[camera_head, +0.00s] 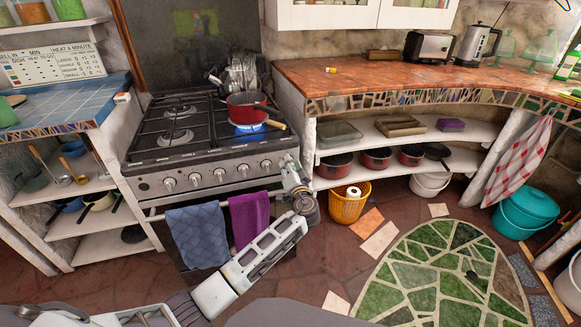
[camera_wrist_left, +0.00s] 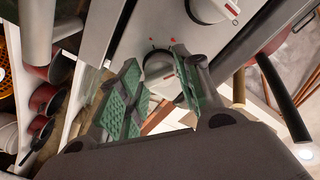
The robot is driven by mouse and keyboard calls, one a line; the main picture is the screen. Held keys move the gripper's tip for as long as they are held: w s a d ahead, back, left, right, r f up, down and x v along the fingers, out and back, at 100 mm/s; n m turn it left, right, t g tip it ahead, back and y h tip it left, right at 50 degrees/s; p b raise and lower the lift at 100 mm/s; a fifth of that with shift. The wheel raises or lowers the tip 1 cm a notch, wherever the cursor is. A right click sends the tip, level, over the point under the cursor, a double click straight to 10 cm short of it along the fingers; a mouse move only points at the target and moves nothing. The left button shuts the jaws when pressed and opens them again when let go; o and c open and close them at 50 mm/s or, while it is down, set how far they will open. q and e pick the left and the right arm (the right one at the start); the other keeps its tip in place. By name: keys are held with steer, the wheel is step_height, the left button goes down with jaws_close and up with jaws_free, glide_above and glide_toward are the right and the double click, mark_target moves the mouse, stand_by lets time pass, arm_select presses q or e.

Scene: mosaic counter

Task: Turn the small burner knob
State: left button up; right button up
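The stove (camera_head: 205,150) has a row of round silver knobs along its front panel, one of them the knob (camera_head: 266,166) near the right end. My left gripper (camera_head: 291,168) is at the panel's right end and hides part of it. In the left wrist view, a pale round knob (camera_wrist_left: 158,68) with red marks near it shows between the two green-padded fingers of my left gripper (camera_wrist_left: 158,82). The fingers are open and apart; whether they touch the knob I cannot tell. Which knob serves the small burner is not marked clearly. My right gripper is not in view.
A red pot (camera_head: 246,105) stands over a blue flame at the stove's right. A blue towel (camera_head: 198,236) and a purple towel (camera_head: 249,218) hang on the oven rail below. Shelves with red pots and a yellow basket (camera_head: 349,204) are close on the right.

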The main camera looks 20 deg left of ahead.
arm_select(q)
steer(key=c, duration=0.4)
steer(key=shift+c, duration=0.2)
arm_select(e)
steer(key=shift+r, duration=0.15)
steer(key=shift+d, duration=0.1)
arm_select(q)
steer(key=m+p, duration=0.4)
steer(key=m, duration=0.1)
steer(key=m+g+p, duration=0.1)
steer(key=m+p, duration=0.4)
steer(key=shift+d+r+m, duration=0.1)
steer(key=shift+r+m, duration=0.1)
steer(key=shift+m, duration=0.1)
steer(key=shift+m+p, duration=0.5)
steer(key=shift+p, duration=0.05)
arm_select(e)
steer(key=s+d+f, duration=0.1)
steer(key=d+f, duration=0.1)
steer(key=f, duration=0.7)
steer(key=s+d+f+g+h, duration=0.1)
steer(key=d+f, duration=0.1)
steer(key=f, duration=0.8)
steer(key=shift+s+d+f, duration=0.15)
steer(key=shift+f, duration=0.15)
